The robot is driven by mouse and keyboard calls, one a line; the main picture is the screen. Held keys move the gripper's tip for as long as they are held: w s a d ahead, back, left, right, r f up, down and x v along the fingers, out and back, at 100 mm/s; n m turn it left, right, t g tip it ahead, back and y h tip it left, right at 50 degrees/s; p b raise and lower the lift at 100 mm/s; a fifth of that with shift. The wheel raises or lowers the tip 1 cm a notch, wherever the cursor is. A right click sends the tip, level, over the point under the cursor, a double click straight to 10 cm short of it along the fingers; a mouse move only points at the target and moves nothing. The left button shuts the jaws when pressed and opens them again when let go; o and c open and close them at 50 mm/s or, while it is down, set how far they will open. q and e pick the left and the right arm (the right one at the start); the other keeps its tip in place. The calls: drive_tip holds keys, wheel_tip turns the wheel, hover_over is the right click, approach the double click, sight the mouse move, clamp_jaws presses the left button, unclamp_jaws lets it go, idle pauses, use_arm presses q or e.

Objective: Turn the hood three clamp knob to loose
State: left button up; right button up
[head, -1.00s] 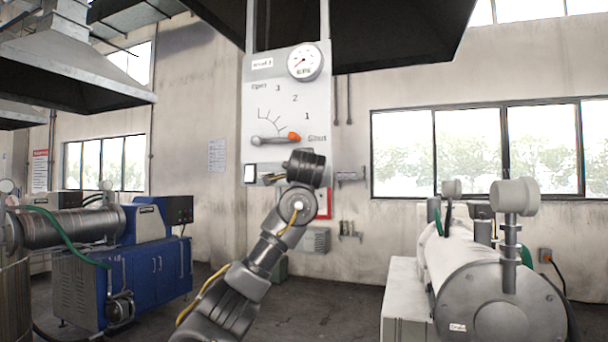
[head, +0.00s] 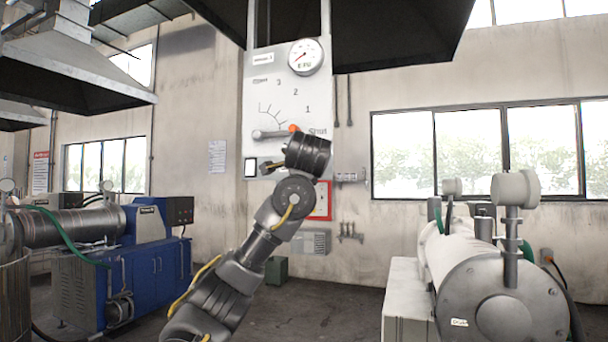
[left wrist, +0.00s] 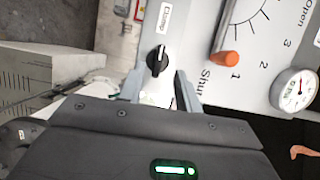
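The clamp knob (left wrist: 156,60) is black and round with a raised grip, next to a small white label (left wrist: 163,18) on the light grey hood panel (head: 258,98). In the left wrist view my left gripper (left wrist: 160,82) is open, its two grey fingers pointing at the panel. The knob shows just beyond the fingertips, roughly in line with the gap; I cannot tell whether they touch it. In the head view my left wrist covers the panel's lower part, and I cannot make out the knob clearly. My right gripper is not in view.
A damper lever with an orange tip (left wrist: 228,62) sits close beside the knob, near the Shut mark. A round gauge (head: 305,57) is at the panel's top. A grey mill (head: 495,290) stands at the right, and a blue machine (head: 150,270) at the left.

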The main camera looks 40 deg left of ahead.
use_arm(q)
drive_tip(key=shift+b+v, duration=0.6)
drive_tip(key=shift+v, duration=1.55)
